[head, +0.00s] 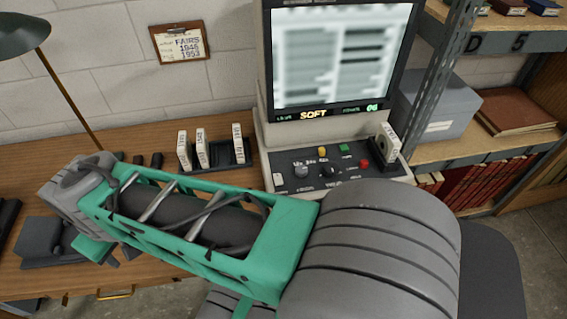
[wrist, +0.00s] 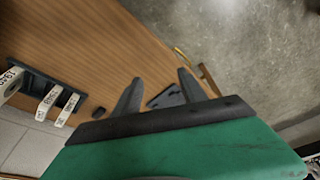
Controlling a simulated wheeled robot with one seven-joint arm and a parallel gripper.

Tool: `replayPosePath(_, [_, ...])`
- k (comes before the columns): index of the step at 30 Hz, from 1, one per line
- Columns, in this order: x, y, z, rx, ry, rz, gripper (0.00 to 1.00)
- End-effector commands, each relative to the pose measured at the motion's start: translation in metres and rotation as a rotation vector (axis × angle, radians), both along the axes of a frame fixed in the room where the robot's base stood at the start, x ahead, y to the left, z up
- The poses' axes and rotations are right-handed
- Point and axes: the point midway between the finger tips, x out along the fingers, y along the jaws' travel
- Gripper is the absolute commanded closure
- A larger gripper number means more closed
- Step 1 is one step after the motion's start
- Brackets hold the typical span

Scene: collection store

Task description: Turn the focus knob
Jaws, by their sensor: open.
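The reader (head: 265,150) stands at the back of the desk in the head view. Its screen (head: 340,55) shows a blurred page with the word "SOFT" below. Black knobs sit on its sloped panel, one larger knob (head: 328,171) in the middle and one smaller knob (head: 301,171) to its left. The labels are too small to tell which is the focus knob. My gripper (wrist: 160,80) is open and empty over the desk in the wrist view. It is well left of the panel and touches no knob. My arm crosses in front of the panel's lower edge.
A black rack (head: 235,162) with white film boxes stands on the wooden desk (head: 225,118) left of the reader. Coloured buttons and a white box (head: 385,145) are on the panel. A metal shelf (head: 440,80) rises at right, a lamp (head: 22,35) at left.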

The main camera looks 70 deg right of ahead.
Motion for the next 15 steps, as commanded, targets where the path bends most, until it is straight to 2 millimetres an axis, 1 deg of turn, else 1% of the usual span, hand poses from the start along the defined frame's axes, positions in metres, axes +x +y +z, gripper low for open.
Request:
replayPosePath(1, [0.004, -0.024, 0.008, -0.002, 0.015, -0.068, 0.46])
replayPosePath(2, [0.006, -0.041, 0.011, -0.003, 0.027, -0.112, 0.46])
replayPosePath(3, [0.008, -0.068, 0.015, -0.003, 0.043, -0.181, 0.46])
replayPosePath(5, [0.004, -0.116, 0.021, 0.000, 0.072, -0.296, 0.46])
replayPosePath(6, [-0.003, -0.151, 0.023, 0.006, 0.092, -0.375, 0.46])
replayPosePath(8, [-0.021, -0.202, 0.025, 0.018, 0.120, -0.495, 0.46])
replayPosePath(9, [-0.038, -0.235, 0.025, 0.030, 0.139, -0.574, 0.46])
replayPosePath(11, [-0.072, -0.282, 0.023, 0.052, 0.166, -0.692, 0.46])
replayPosePath(12, [-0.098, -0.309, 0.021, 0.068, 0.181, -0.767, 0.46])
replayPosePath(14, [-0.140, -0.342, 0.016, 0.095, 0.200, -0.870, 0.46])
replayPosePath(15, [-0.167, -0.359, 0.013, 0.111, 0.209, -0.930, 0.46])
